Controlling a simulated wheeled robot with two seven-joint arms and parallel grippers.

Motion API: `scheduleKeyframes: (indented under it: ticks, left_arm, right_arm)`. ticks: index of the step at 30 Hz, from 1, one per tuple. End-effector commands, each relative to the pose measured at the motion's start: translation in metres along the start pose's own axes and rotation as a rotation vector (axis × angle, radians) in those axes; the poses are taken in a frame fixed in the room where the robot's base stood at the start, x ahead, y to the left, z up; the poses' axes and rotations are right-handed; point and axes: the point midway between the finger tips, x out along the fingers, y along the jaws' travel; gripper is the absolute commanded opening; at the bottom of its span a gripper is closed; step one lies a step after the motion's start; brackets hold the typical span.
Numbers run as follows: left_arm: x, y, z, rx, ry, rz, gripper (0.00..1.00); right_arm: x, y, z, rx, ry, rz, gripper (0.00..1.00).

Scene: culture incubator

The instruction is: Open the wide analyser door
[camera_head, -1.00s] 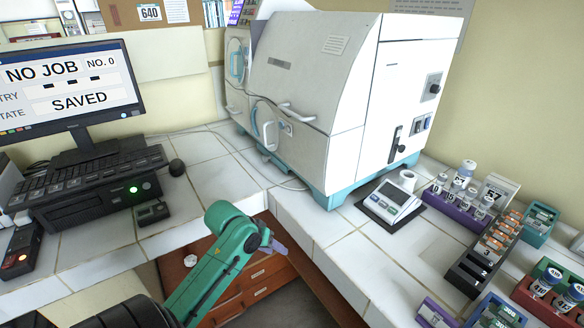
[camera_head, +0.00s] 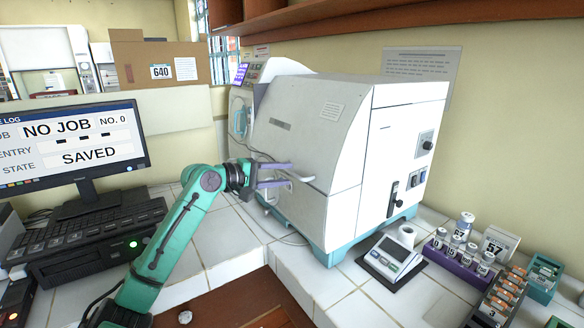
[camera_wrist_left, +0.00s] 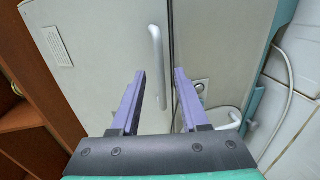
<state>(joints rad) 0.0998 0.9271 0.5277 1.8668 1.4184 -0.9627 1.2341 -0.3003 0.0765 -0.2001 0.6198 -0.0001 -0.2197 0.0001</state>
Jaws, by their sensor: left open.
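The white analyser (camera_head: 340,150) stands on the tiled bench, its doors looking shut. My left gripper (camera_head: 288,173) is open in front of the analyser's door side, its purple fingers pointing at the wide door. The wide door's white bar handle (camera_head: 302,178) is close to the fingertips. In the left wrist view the wide door (camera_wrist_left: 110,40) fills the left, and its handle (camera_wrist_left: 156,50) lines up between my open fingers (camera_wrist_left: 160,75). I cannot tell whether the tips reach it. A seam divides it from a narrower panel (camera_wrist_left: 215,50) with a round lock and another handle (camera_wrist_left: 228,121).
A monitor (camera_head: 75,145) and keyboard stand at left. A small scale (camera_head: 390,262) and vial racks (camera_head: 460,250) sit right of the analyser. A brown shelf (camera_head: 330,25) hangs above. A pale cable (camera_wrist_left: 285,90) runs beside the analyser.

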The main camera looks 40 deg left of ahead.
Motion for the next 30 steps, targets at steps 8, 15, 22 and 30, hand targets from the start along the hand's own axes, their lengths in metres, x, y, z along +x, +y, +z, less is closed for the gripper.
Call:
scheduleKeyframes:
  ticks: [8, 15, 22, 30]
  left_arm:
    - [0.035, 0.001, 0.0, 0.002, 0.002, 0.001, 0.45]
    - [0.036, -0.001, 0.0, 0.002, 0.001, -0.001, 0.37]
    - [0.036, -0.001, 0.0, 0.002, 0.001, -0.001, 0.0]
    - [0.036, -0.001, 0.0, 0.002, 0.0, -0.001, 0.0]
  right_arm:
    - [-0.014, 0.001, -0.001, -0.001, -0.001, 0.001, 0.5]
    - [-0.014, 0.003, -0.001, -0.002, -0.001, 0.003, 0.5]
    - [-0.014, 0.003, -0.001, -0.002, -0.001, 0.004, 0.5]
    - [-0.014, 0.003, -0.001, -0.002, -0.001, 0.004, 0.5]
